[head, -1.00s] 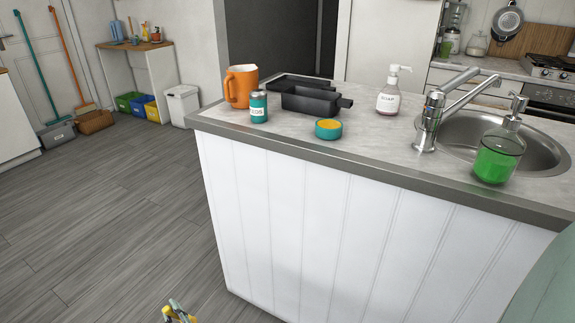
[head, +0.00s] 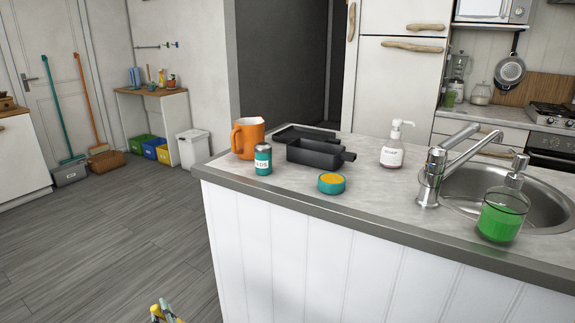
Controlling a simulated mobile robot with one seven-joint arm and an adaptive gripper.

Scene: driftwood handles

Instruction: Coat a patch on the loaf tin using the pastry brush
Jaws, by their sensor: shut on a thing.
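The dark grey loaf tin (head: 315,153) stands on the counter in the head view, with a short handle at its right end. A small round teal pot (head: 331,187) with orange-yellow content stands in front of it. My gripper (head: 165,314) shows only as yellow tips at the bottom edge, low and well apart from the counter. It is shut on a slim pale teal piece, apparently the handle of the pastry brush (head: 167,307). The brush's bristles cannot be made out, and most of the gripper is cut off by the frame.
On the grey counter (head: 400,223), an orange mug (head: 247,138), a teal jar (head: 263,160) and a flat dark tray (head: 288,132) crowd the tin's left and back. A soap bottle (head: 392,150), tap (head: 432,180) and green dispenser (head: 502,215) stand right. Floor at left is clear.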

